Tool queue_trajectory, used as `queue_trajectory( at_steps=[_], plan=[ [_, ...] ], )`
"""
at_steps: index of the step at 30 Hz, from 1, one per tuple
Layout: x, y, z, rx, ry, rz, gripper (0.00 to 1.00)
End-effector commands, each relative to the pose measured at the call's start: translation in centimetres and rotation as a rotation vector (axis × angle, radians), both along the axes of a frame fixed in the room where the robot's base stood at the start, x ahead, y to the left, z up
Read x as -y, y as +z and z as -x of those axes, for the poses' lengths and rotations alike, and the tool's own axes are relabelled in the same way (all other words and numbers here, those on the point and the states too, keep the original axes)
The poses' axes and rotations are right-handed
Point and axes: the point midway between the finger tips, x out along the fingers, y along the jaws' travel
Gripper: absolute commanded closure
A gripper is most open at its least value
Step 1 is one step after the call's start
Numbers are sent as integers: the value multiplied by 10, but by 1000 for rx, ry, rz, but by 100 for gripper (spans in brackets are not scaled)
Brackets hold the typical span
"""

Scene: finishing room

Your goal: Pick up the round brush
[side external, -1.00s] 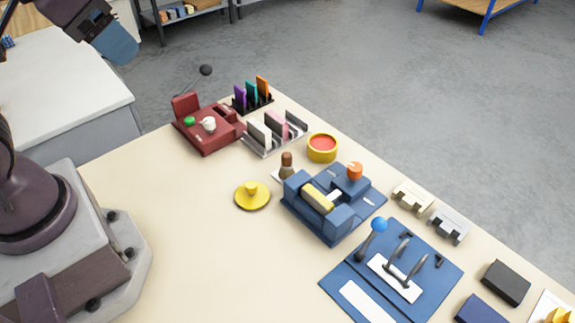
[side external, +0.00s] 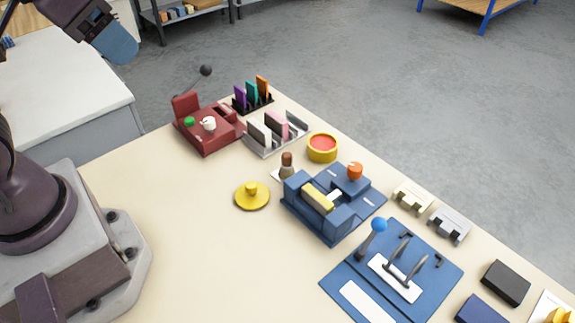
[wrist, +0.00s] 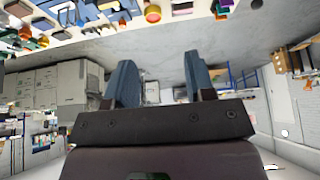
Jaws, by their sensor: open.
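A small upright piece with a brown top and a paler grey-brown lower part (side external: 287,165) looks like the round brush. It stands on the cream table between a yellow disc and a blue fixture. I cannot pick it out for sure in the wrist view. My gripper (side external: 124,50) is at the upper left of the side view, high up and far from that piece. The wrist view shows my gripper's two blue fingers (wrist: 160,82) apart with nothing between them.
Close around the piece are the yellow knobbed disc (side external: 252,196), the blue fixture (side external: 325,222), a yellow tin (side external: 322,148) and a grey rack (side external: 272,146). A red fixture (side external: 205,135) stands further back. The table's left front (side external: 200,260) is clear.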

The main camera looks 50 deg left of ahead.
Motion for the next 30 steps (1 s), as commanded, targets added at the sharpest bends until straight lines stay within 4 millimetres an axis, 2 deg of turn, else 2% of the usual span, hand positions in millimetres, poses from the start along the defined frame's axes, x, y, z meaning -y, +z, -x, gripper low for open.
queue_trajectory(
  at_steps=[2,4,12,17,23,30],
  plan=[
    [0,0,0,0,0,0,50],
    [0,0,0,0,0,0,43],
    [1,0,0,-2,-6,0,43],
    [8,-19,-7,-100,-42,2,43],
    [23,-47,-45,-278,-71,11,43],
    [43,-98,-107,-424,66,19,43]
  ],
)
